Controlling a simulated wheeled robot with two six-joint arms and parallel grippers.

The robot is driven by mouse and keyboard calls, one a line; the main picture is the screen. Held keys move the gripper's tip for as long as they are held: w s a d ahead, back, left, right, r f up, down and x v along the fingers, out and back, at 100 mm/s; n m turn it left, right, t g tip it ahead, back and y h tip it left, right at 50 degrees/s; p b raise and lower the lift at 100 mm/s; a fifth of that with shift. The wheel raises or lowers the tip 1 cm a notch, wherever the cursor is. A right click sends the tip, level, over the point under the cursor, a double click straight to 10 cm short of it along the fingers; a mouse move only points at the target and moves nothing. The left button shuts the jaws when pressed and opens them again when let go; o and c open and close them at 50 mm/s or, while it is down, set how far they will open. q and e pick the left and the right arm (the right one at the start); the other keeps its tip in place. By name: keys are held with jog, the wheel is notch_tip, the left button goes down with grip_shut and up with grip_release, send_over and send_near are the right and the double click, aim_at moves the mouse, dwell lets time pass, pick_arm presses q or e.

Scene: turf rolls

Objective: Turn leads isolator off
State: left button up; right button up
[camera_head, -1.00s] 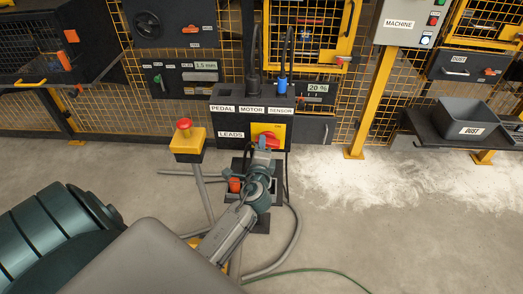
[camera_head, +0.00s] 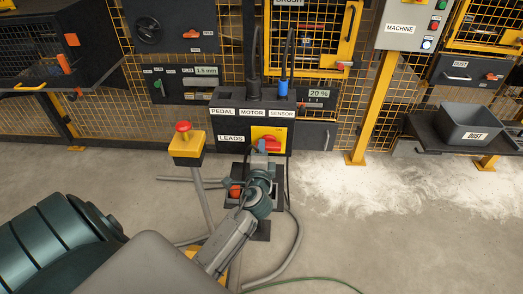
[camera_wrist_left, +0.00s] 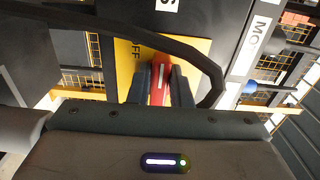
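The leads isolator is a red rotary handle (camera_head: 267,145) on a yellow plate (camera_head: 272,132), beside the LEADS label on a dark box (camera_head: 230,117). My left gripper (camera_head: 259,148) is at the handle's front and partly covers it. In the left wrist view, the red handle (camera_wrist_left: 160,82) with a white stripe stands between the two dark fingers of my left gripper (camera_wrist_left: 160,92), which lie close against both sides. The word OFF shows on the yellow plate (camera_wrist_left: 196,46) left of the fingers. My right gripper is not in view.
A red emergency button on a yellow box (camera_head: 186,146) stands left of the arm. Black and blue plugs (camera_head: 282,87) rise from the box top. A black cable crosses the left wrist view (camera_wrist_left: 120,27). A grey hose (camera_head: 297,240) lies on the floor.

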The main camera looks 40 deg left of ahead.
pick_arm(q)
jog(key=o, duration=0.4)
jog(key=shift+c, duration=0.2)
jog(key=shift+s+d, duration=0.1)
